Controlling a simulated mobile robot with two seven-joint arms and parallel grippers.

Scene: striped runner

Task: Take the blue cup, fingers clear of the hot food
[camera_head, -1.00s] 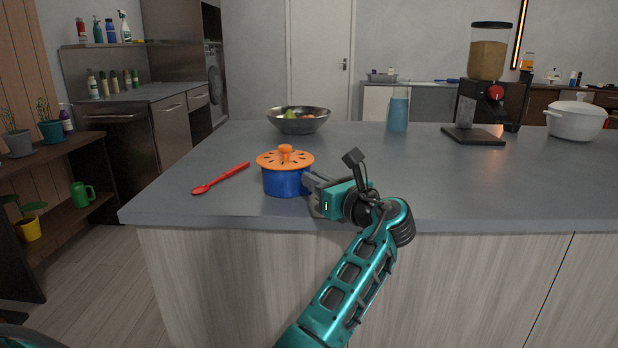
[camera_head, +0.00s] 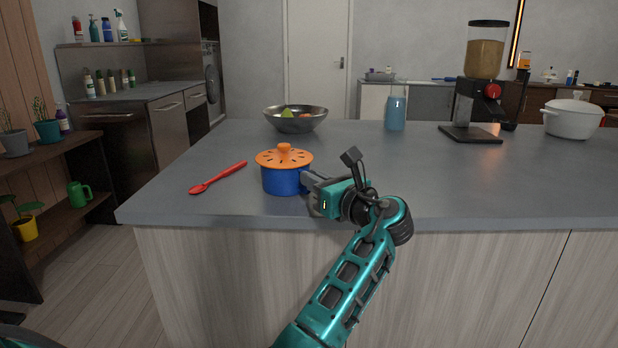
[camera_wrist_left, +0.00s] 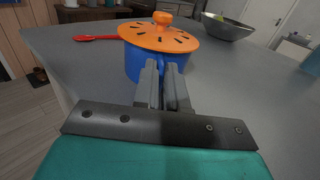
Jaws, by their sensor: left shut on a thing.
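The blue cup (camera_head: 283,181) stands upright on the grey counter, near its front edge, under an orange lid (camera_head: 284,158) with dark slots and a round knob. In the left wrist view the cup (camera_wrist_left: 140,66) and its lid (camera_wrist_left: 160,37) are straight ahead of the fingers. My left gripper (camera_head: 311,181) is at the cup's right side, below the lid. Its fingers (camera_wrist_left: 163,88) are shut on the blue cup's handle, which they mostly hide. The fingers look clear of the lid. Any food inside is hidden by the lid. My right gripper is not in view.
A red spoon (camera_head: 218,178) lies left of the cup. A metal bowl (camera_head: 296,120) with food in it stands behind. A blue jar (camera_head: 396,110), a grinder (camera_head: 483,100) and a white pot (camera_head: 573,119) stand farther right. The counter (camera_head: 470,185) right of my arm is clear.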

